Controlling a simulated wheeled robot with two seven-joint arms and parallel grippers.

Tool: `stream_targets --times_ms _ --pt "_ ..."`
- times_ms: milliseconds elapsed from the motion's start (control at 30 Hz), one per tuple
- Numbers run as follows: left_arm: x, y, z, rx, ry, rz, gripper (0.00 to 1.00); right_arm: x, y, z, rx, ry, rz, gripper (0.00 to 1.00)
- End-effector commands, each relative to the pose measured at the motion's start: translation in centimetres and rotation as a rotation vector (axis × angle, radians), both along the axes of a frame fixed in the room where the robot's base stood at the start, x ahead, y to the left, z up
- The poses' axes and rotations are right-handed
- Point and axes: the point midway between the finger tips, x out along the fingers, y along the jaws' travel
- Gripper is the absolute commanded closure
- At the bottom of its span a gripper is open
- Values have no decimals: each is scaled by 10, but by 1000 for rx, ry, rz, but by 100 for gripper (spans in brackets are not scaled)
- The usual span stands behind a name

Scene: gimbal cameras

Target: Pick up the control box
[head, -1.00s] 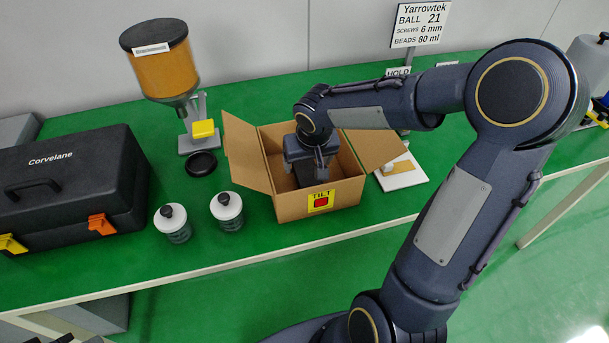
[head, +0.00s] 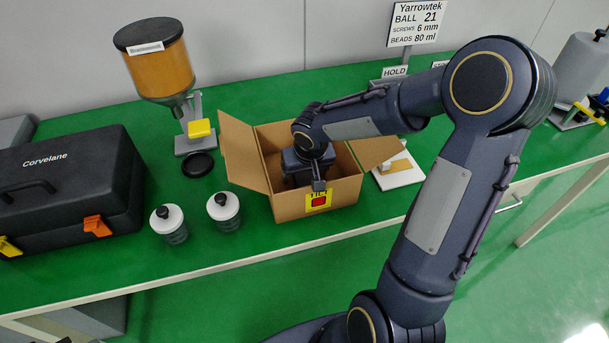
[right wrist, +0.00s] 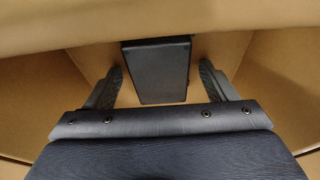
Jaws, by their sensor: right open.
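The control box appears to be the dark flat rectangular block (right wrist: 158,72) in the right wrist view; it lies on the floor of the open cardboard box (head: 290,208). My right gripper (head: 308,182) is over and partly inside the cardboard box in the head view and hides the block there. In the right wrist view the right gripper (right wrist: 160,88) is open, with one finger on each side of the block and small gaps between. My left gripper does not show.
The cardboard box has raised side flaps (head: 243,150) and a yellow label. Two white-capped bottles (head: 223,211) and a black toolbox (head: 70,190) stand to its left. A bead dispenser (head: 160,70) is behind. A white plate (head: 398,176) lies to the right.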

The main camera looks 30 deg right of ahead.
Motion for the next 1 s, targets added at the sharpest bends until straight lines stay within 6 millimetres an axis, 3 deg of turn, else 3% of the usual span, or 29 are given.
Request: stream_targets --times_ms 300,700,1000 --pt "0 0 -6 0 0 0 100 0 0 -3 0 -1 -1 22" --pt "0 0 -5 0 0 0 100 0 0 -2 0 0 0 73" --pt "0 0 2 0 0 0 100 0 0 2 0 0 0 74"
